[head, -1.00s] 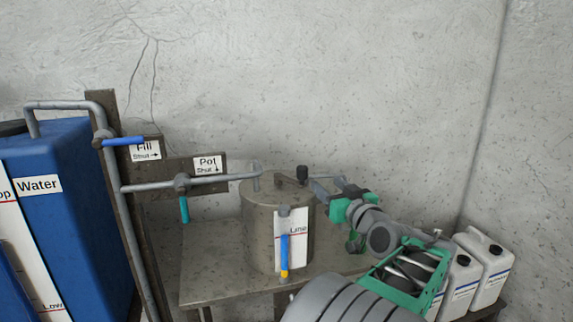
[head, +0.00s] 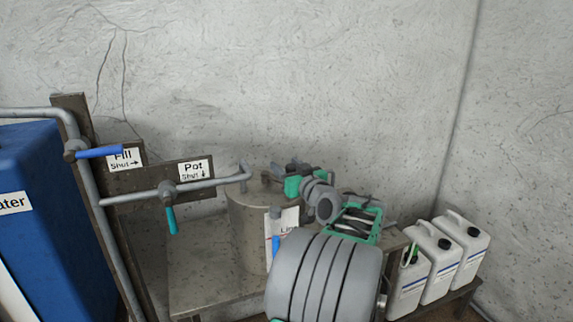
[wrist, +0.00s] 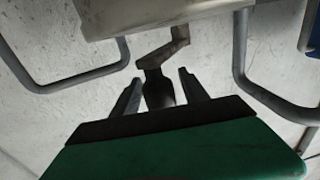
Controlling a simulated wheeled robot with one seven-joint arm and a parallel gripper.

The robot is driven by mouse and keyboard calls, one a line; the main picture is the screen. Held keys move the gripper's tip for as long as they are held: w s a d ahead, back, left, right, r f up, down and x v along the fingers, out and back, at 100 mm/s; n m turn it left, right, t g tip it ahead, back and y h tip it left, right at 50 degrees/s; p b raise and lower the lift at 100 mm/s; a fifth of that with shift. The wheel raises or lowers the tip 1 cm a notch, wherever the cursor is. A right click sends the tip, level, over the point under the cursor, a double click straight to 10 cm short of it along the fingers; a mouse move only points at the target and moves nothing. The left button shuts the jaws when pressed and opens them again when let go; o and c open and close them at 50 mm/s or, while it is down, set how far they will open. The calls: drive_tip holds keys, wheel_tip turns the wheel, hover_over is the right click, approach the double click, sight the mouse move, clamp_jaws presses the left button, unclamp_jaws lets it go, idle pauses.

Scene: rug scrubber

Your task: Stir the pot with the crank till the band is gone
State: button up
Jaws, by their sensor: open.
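The metal pot (head: 245,235) stands on the bench in the head view, its right side hidden behind my arm. A white label with a gauge tube (head: 276,245) is on its front, mostly covered, and I cannot make out a band. My gripper (head: 285,172) is at the pot's top right, its fingers hard to see there. In the wrist view my gripper (wrist: 160,95) is open, its two fingers on either side of the crank's dark knob (wrist: 157,88). The bent crank arm (wrist: 160,52) runs up from the knob. I cannot tell whether the fingers touch the knob.
A pipe with the blue Fill handle (head: 100,152) and the teal Pot handle (head: 171,221) stands left of the pot, its spout ending over the pot. The blue water tank (head: 40,190) is at far left. Several white jugs (head: 432,260) stand at right. A wall is close behind.

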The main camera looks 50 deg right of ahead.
drive_tip(key=shift+c, duration=0.5)
clamp_jaws()
idle(0.8)
